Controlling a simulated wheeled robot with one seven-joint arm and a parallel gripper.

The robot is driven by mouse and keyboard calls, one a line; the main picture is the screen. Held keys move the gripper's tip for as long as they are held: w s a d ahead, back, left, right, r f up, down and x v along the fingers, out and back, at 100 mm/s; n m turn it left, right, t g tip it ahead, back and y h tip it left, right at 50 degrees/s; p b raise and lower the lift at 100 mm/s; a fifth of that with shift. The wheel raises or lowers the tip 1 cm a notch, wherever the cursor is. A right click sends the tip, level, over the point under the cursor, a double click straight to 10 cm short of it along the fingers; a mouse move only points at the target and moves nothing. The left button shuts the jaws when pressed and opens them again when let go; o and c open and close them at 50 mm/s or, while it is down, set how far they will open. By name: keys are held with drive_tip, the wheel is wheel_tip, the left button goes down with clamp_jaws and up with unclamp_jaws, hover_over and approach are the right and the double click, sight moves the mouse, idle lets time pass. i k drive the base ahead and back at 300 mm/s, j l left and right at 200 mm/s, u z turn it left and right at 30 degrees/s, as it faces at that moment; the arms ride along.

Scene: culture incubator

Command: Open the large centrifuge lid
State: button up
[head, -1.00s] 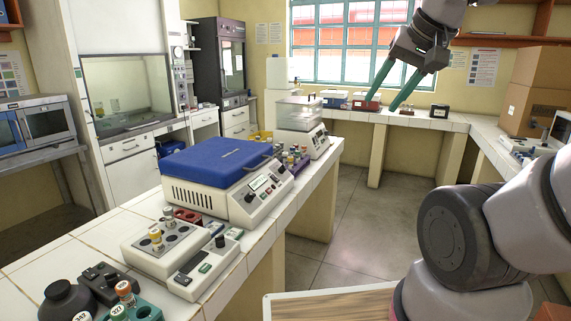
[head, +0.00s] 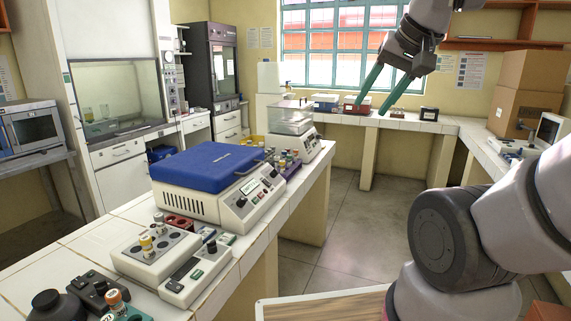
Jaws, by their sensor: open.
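The large centrifuge (head: 225,205) stands on the tiled bench left of centre. It has a cream body and a control panel on its right-front side. Its blue lid (head: 205,167) lies flat and closed on top, with a small handle (head: 249,166) at the right edge. My gripper (head: 374,107) is high at the upper right, well apart from the lid. Its two green fingers are spread, with nothing between them, and point down and to the left.
A block heater with vials (head: 155,252) and a small device (head: 195,279) stand in front of the centrifuge. A balance with a clear cover (head: 291,119) and a vial rack (head: 288,165) stand behind it. The floor (head: 345,215) right of the bench is clear.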

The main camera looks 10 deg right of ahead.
sight(208, 167)
drive_tip(key=i, duration=1)
